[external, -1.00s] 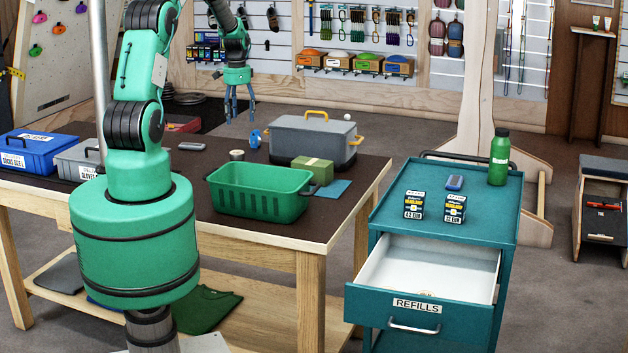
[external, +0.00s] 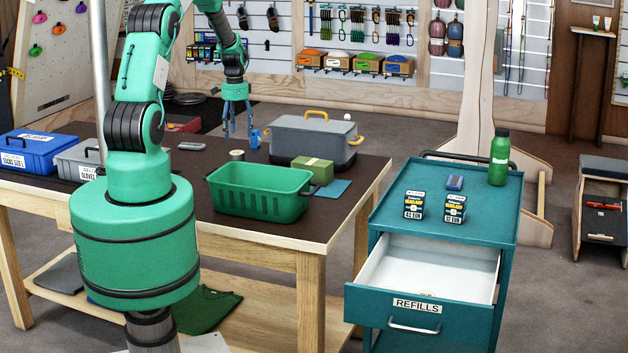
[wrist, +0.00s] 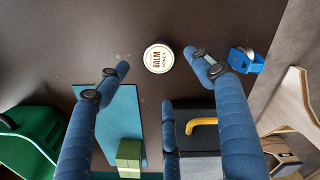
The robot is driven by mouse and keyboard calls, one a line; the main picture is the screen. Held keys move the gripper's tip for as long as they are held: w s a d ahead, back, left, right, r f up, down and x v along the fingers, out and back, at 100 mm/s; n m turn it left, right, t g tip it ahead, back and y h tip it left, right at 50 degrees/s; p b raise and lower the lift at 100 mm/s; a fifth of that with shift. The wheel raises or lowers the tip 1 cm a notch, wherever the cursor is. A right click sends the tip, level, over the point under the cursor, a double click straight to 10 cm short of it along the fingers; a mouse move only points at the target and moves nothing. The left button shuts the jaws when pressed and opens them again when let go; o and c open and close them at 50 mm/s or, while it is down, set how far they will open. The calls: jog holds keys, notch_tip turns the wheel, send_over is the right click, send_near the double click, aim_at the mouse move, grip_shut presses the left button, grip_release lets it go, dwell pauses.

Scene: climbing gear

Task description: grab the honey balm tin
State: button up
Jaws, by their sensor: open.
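The honey balm tin (external: 237,155) is a small round tin standing on the dark table top behind the green basket. In the wrist view its white lid (wrist: 159,58) reads BALM HONEY and lies between the fingertips as seen from above. My gripper (external: 238,140) is above the table over the tin's area, with its blue fingers pointing down. The spread fingers of my gripper (wrist: 157,62) also show in the wrist view, open and holding nothing. The height left between fingertips and tin is hard to judge.
A grey case (external: 313,138) with yellow handles stands right of the tin. A blue item (wrist: 247,61) lies close to one finger. The green basket (external: 258,192), a green box (external: 312,168) and a teal sheet (external: 333,188) are nearby. The table left of the tin is fairly clear.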

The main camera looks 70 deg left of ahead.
aim_at(237, 152)
jog(key=shift+f, duration=1.75)
jog(key=shift+f, duration=0.15)
jog(key=shift+s+f+b, duration=0.1)
jog(key=shift+f+b, duration=0.55)
jog(key=shift+f, duration=1.85)
jog(key=c, duration=1.3)
jog(key=shift+r, duration=0.2)
